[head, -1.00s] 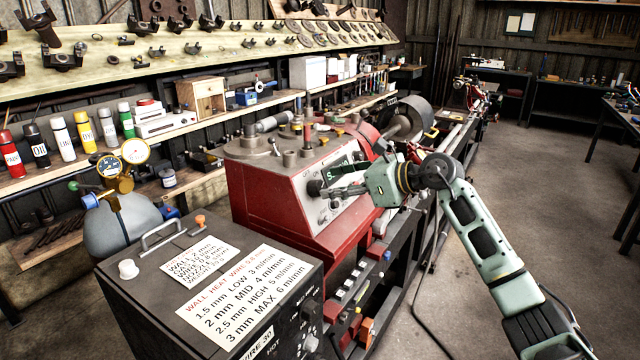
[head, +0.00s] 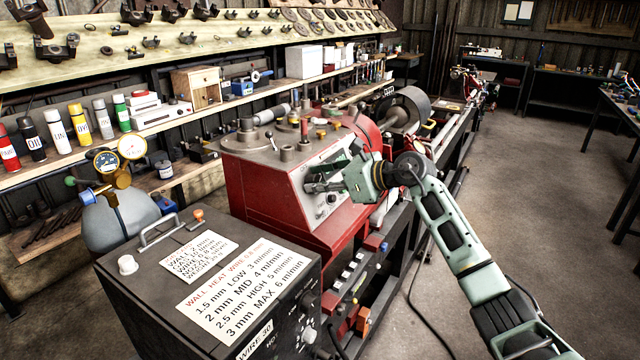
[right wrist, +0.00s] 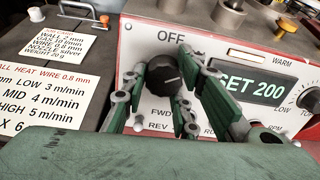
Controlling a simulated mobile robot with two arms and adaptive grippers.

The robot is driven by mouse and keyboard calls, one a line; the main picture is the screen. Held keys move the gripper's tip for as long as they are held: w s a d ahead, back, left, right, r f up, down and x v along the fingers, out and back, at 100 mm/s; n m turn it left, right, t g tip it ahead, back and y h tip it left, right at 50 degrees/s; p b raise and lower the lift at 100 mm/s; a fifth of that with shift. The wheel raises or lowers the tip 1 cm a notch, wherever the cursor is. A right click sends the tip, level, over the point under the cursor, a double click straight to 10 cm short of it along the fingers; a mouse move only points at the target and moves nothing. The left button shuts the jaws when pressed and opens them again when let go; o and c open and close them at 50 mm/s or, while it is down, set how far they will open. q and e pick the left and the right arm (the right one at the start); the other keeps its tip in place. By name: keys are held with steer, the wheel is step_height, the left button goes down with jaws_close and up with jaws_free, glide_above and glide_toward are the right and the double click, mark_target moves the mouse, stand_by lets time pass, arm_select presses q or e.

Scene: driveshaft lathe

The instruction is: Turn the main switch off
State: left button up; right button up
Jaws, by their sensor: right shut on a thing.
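The main switch is a round black knob (right wrist: 163,77) on the pale front panel of the red lathe headstock (head: 262,192). In the right wrist view "OFF" is printed above it and "FWD" and "REV" below it. A pale mark on the knob points to the right and slightly down. My right gripper (right wrist: 162,72) has its green and grey fingers on both sides of the knob, shut on it. In the head view the right gripper (head: 312,187) is at the panel and its fingers mostly hide the knob. My left gripper is out of view.
A display reading "SET 200" (right wrist: 252,88) sits right of the switch, close to the right finger. A dark welding box (head: 150,285) with printed labels stands in front of the headstock. A gas bottle with gauges (head: 122,212) is at left. Floor to the right is open.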

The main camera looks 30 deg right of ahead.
steer(key=shift+a+f, duration=0.1)
steer(key=shift+c, duration=0.9)
steer(key=shift+f+n+b, duration=0.2)
steer(key=shift+n+b, duration=0.1)
steer(key=shift+b, duration=0.3)
steer(key=n+b, duration=0.1)
steer(key=b, duration=0.1)
steer(key=n+b, duration=0.4)
steer(key=b, duration=0.1)
steer(key=shift+f, duration=0.35)
steer(key=n+b, duration=0.2)
steer(key=n, duration=0.1)
steer(key=shift+n, duration=0.4)
steer(key=shift+n+g+b, duration=0.3)
steer(key=shift+n+b, duration=0.4)
steer(key=shift+n, duration=0.5)
steer(key=o, duration=1)
steer(key=shift+s, duration=0.2)
steer(key=shift+r, duration=0.15)
steer(key=shift+w+d+r, duration=0.1)
steer(key=shift+d, duration=0.1)
